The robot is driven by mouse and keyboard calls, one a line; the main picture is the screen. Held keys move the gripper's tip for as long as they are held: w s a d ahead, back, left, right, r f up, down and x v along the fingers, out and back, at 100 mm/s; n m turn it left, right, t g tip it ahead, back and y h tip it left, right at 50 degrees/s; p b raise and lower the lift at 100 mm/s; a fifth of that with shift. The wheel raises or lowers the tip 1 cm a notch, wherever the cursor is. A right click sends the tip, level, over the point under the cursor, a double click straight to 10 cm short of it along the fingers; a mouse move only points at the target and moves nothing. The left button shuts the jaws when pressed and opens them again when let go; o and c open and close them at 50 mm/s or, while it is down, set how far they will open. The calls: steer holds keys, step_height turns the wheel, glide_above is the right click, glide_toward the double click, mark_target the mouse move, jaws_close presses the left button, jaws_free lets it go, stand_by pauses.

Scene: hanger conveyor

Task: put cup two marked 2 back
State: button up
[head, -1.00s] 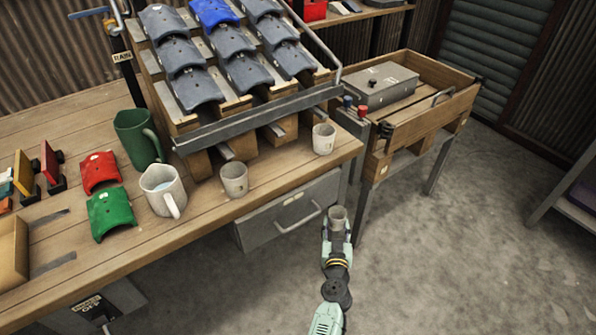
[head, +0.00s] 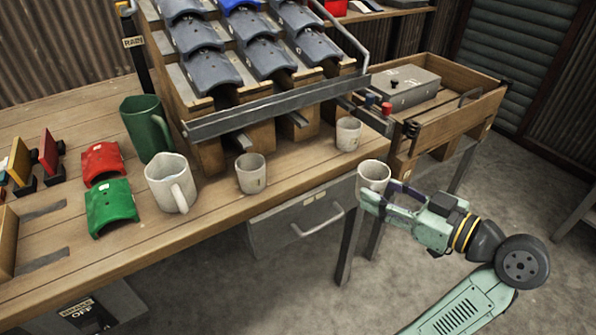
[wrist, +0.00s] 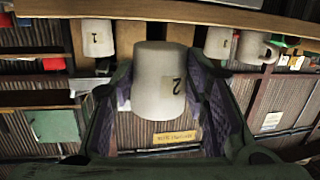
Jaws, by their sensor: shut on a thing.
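The cup marked 2 (head: 373,176) is a whitish cup, upright in my gripper (head: 378,193). The gripper is shut on it and holds it in the air off the bench's front right corner. In the wrist view, which looks upside down, the held cup (wrist: 159,85) shows its 2 label between the fingers. Two similar cups stand on the wooden bench (head: 225,215): one near the right corner (head: 348,133) and one further left (head: 251,173). The cup marked 1 (wrist: 97,38) shows at left in the wrist view. The other cup's mark is not readable.
A white jug (head: 170,183) and a green jug (head: 145,130) stand left of the cups. A sloped rack with grey tiles (head: 195,77) and a metal rail rises behind them. A wooden tray stand (head: 450,115) is at right. Bare bench shows between the two cups.

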steer(key=p, duration=0.3)
glide_toward(312, 170)
steer(key=w+a+r, duration=0.2)
steer(key=w+a, duration=0.1)
steer(key=w+a+r, duration=0.1)
steer(key=a, duration=0.1)
steer(key=shift+w+r, duration=0.15)
steer(key=shift+w, duration=0.15)
steer(key=x, duration=0.3)
steer(key=shift+f, duration=0.55)
steer(key=shift+f, duration=0.1)
steer(key=shift+f, duration=0.15)
steer(key=o, duration=1.2)
